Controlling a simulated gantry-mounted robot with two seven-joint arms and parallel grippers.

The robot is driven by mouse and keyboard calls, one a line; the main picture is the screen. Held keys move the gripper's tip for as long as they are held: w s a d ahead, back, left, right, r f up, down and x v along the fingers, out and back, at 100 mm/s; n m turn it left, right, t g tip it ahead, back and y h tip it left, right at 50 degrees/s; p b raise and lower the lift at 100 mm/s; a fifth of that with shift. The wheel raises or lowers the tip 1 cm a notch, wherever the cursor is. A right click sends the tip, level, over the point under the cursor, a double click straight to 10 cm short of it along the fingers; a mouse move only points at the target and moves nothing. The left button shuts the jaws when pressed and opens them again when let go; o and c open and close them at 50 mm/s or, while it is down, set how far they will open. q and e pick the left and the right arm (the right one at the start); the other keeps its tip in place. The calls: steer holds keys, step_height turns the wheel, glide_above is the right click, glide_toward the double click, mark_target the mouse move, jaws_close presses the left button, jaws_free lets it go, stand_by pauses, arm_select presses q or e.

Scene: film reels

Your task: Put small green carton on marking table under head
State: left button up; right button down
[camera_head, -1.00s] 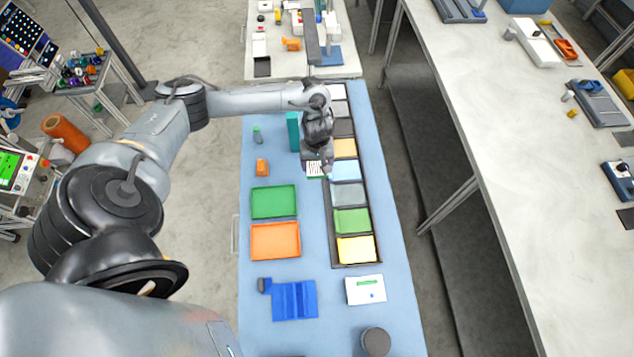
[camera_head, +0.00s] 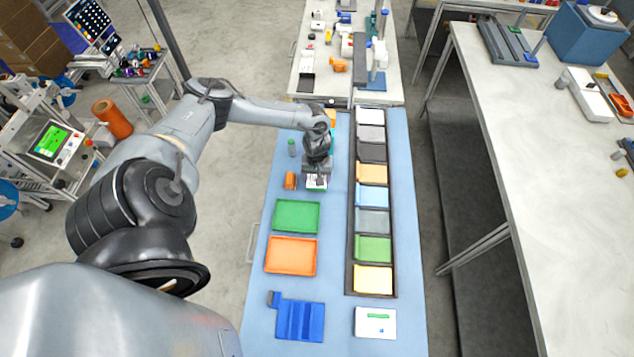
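A small carton (camera_head: 316,183), white with green and dark marks, is at the fingertips of my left gripper (camera_head: 317,175) over the blue bench. The gripper seems shut on it; its fingers are mostly hidden from above. Whether the carton touches the bench I cannot tell. On the white far table (camera_head: 304,62), a column-mounted device (camera_head: 378,52) stands above a blue plate (camera_head: 376,81) at the right side; this looks like the marking table with its head. My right gripper is not in view.
A green tray (camera_head: 296,216) and an orange tray (camera_head: 291,256) lie nearer. A long dark rack (camera_head: 351,240) with coloured compartments lies to the right. A teal item (camera_head: 331,140) is partly hidden behind the arm.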

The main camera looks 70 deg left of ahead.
arm_select(q)
steer(key=shift+f, duration=1.85)
steer(key=shift+d+f, duration=0.1)
steer(key=shift+f, duration=0.1)
steer(key=o, duration=1.1)
steer(key=shift+r, duration=0.15)
